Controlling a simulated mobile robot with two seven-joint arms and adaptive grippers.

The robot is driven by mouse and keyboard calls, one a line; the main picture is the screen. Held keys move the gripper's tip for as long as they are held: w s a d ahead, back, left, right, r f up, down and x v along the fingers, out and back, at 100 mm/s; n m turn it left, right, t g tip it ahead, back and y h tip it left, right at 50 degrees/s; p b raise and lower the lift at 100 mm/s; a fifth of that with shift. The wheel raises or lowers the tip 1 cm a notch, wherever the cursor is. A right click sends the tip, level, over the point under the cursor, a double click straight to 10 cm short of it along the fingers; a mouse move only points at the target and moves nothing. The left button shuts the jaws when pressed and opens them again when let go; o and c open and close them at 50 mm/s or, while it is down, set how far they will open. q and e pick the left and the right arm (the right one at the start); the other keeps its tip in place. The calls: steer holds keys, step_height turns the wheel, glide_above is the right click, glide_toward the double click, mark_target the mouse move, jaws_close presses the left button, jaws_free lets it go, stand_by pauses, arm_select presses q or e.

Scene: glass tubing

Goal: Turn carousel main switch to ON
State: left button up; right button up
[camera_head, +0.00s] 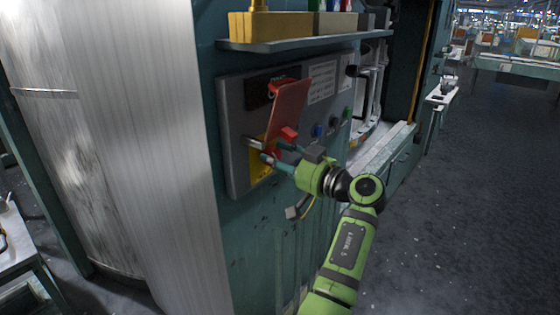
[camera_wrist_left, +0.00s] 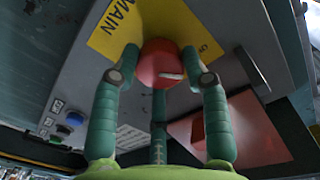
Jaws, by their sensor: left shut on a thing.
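The carousel main switch is a red knob (camera_wrist_left: 158,62) with a white mark on its face, on a yellow plate (camera_wrist_left: 118,32) lettered MAIN in the left wrist view. The white mark points to the right in that view; small lettering beside it is too cut off to read. In the head view the yellow plate (camera_head: 261,172) is on a grey control panel, with the knob mostly hidden by fingers. My left gripper (camera_head: 270,153) is shut on the knob, its teal fingers around it; they also show in the wrist view (camera_wrist_left: 165,75). My right gripper is not in view.
A raised red flap (camera_head: 288,105) hangs just above the switch. Blue (camera_head: 318,131) and other buttons sit to the right on the grey panel (camera_head: 235,125). A shelf (camera_head: 300,43) with yellow boxes juts out above. Open floor (camera_head: 470,210) lies to the right.

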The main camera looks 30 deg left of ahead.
arm_select(q)
steer(key=shift+a+r+m, duration=0.1)
steer(key=shift+r+m, duration=0.05)
steer(key=shift+m, duration=1.55)
steer(key=m+p, duration=0.1)
steer(key=m, duration=0.2)
steer(key=shift+r, duration=0.2)
steer(key=m+p, duration=0.2)
steer(key=m, duration=0.2)
steer(key=shift+w+r+m+g, duration=0.1)
steer(key=shift+r+m+g, duration=0.05)
steer(key=shift+m+g, duration=0.2)
steer(key=shift+m+p, duration=1.55)
steer(key=shift+m, duration=0.4)
steer(key=shift+g, duration=0.25)
